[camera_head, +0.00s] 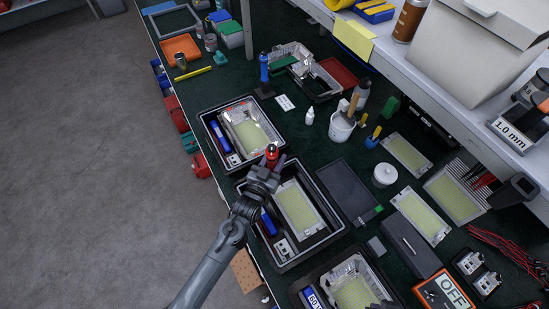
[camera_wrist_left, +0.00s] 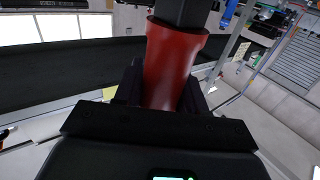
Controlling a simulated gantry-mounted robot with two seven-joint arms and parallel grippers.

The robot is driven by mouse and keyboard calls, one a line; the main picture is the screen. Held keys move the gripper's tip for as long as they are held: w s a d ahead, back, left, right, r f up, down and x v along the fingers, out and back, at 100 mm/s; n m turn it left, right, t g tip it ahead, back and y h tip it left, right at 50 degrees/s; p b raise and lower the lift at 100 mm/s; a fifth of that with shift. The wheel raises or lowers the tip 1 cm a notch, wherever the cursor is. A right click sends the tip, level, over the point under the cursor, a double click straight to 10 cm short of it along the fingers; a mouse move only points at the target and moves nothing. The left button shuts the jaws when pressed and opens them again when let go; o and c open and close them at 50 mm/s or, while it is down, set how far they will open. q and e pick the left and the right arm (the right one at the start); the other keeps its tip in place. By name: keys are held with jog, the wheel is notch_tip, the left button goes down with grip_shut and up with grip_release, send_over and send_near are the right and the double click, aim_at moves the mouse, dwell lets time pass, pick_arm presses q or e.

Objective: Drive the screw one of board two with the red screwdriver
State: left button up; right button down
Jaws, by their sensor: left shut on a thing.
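My left gripper (camera_head: 267,168) is shut on the red screwdriver (camera_head: 271,152). It holds the screwdriver over the near edge between two black trays. In the left wrist view the red handle (camera_wrist_left: 170,62) stands between the dark fingers (camera_wrist_left: 160,95), with a black part beyond it. The middle tray (camera_head: 340,222) holds a pale yellow LED board (camera_head: 298,207), which lies to the right of and below the gripper. The screws on the board are too small to make out, and the screwdriver's tip is hidden. My right gripper is not in view.
A second black tray (camera_head: 204,118) with a housing and board stands above, and a third (camera_head: 295,289) below. A blue screwdriver (camera_head: 264,68) stands upright farther back. A white cup with tools (camera_head: 341,128), loose boards (camera_head: 420,213) and a dark flat case (camera_head: 345,188) lie to the right.

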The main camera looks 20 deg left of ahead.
pick_arm(q)
jog(key=shift+f+b, duration=1.05)
jog(key=shift+f, duration=0.6)
jog(key=shift+f+b, duration=1.05)
jog(key=shift+f, duration=0.7)
jog(key=shift+f+b, duration=0.35)
jog(key=shift+f, duration=0.05)
jog(key=shift+f, duration=0.65)
dwell(1.3)
